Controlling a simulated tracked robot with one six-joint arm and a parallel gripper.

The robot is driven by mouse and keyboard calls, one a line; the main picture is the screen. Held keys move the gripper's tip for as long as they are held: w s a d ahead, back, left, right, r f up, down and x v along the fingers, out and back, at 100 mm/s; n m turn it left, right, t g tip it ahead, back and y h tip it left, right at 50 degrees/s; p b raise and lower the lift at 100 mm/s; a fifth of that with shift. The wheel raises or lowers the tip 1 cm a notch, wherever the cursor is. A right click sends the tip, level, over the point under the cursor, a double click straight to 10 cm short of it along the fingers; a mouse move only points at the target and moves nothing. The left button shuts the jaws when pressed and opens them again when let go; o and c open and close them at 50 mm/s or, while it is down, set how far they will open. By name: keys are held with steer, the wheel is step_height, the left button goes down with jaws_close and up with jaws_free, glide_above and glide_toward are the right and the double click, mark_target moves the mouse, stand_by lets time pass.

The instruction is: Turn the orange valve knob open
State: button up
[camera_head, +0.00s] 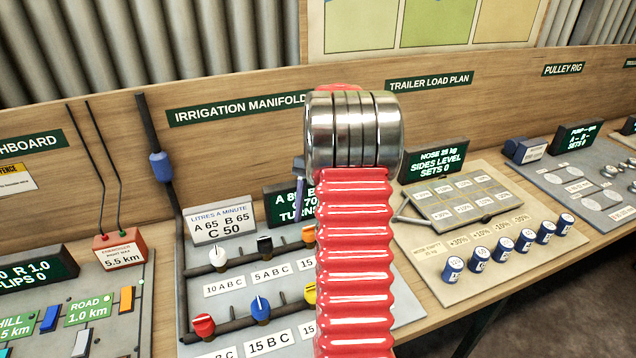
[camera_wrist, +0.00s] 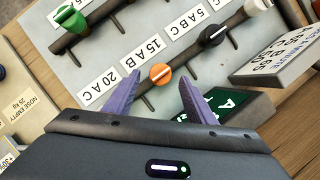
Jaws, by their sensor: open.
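The orange valve knob (camera_wrist: 160,75) is round with a pale raised bar across it. It sits on a dark pipe of the irrigation manifold, near the label 15 AB, in the wrist view. The bar appears to lie roughly along the pipe. My gripper (camera_wrist: 158,78) is open, with one purple finger on each side of the knob in the picture. I cannot tell how far the tips are above it, and no contact shows. In the head view the knob's edge (camera_head: 308,235) shows beside my red arm, which hides the rest of it and most of the gripper.
A black knob (camera_wrist: 213,36) and a green knob (camera_wrist: 70,18) are nearby in the wrist view. A flow sign (camera_wrist: 282,52) and a green display (camera_wrist: 225,105) stand close to the right finger. Blue (camera_head: 261,308) and red (camera_head: 203,325) knobs sit on the lower pipe.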

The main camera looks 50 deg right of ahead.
steer(key=v, duration=1)
steer(key=shift+d+r, duration=0.15)
steer(key=shift+r, duration=0.1)
